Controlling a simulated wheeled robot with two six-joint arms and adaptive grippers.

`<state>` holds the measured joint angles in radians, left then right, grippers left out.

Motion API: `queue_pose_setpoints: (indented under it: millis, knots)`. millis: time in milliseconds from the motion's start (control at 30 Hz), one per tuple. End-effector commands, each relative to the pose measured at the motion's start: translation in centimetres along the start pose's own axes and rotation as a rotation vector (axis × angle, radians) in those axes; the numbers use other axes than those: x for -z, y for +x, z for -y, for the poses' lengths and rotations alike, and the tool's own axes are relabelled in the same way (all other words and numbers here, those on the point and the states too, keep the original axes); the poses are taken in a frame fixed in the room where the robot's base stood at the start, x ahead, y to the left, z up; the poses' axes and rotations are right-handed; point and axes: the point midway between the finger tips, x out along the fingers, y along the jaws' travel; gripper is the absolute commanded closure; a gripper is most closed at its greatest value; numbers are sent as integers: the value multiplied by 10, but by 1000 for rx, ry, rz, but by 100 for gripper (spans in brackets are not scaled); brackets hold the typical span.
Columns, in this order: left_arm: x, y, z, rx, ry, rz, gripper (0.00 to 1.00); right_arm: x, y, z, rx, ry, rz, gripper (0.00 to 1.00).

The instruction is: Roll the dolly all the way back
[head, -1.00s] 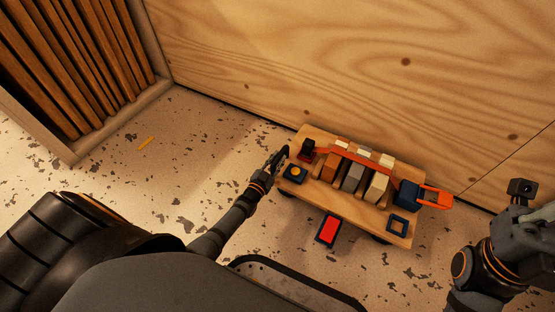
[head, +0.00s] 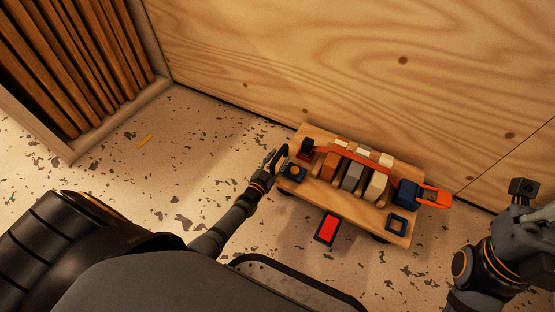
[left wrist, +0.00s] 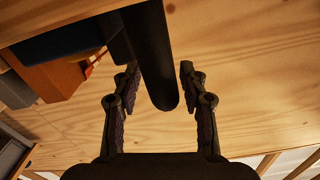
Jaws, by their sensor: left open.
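The dolly (head: 345,207) is a low wooden platform on dark wheels, beside the plywood wall. It carries several tan, grey and brown blocks (head: 352,175) under an orange strap (head: 350,155). My left gripper (head: 281,156) is at the dolly's left end. In the left wrist view, its fingers (left wrist: 157,92) are open, with a dark round-ended bar (left wrist: 158,60) between them. Visible gaps separate the bar from both fingers. I cannot tell whether the bar belongs to the dolly. My right gripper (head: 545,215) is at the right edge, apart from the dolly; its fingers are unclear.
The plywood wall (head: 350,60) runs along the dolly's far side. A slatted wooden unit (head: 75,65) stands at the upper left. A red-topped block (head: 328,229) is at the dolly's near edge.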

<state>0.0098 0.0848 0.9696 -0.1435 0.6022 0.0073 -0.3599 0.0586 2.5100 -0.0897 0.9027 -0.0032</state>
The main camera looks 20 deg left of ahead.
Motion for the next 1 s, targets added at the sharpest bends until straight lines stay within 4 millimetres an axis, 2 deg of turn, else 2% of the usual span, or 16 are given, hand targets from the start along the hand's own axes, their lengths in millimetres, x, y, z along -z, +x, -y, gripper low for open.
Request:
queue_pose_setpoints:
  millis: [167, 400, 600, 733, 1000]
  knots:
    - [-2, -17, 0, 0, 1, 3, 57, 0, 0, 0, -2, 0, -1, 100]
    - [-1, -75, -1, -2, 1, 3, 57, 0, 0, 0, 0, 0, 0, 100]
    - [0, -110, -1, -2, 0, 2, 57, 0, 0, 0, 1, 0, 1, 100]
    - [0, -119, -1, -2, 1, 0, 57, 0, 0, 0, 1, 0, 1, 100]
    - [0, -120, -1, -2, 0, -1, 57, 0, 0, 0, 1, 0, 1, 100]
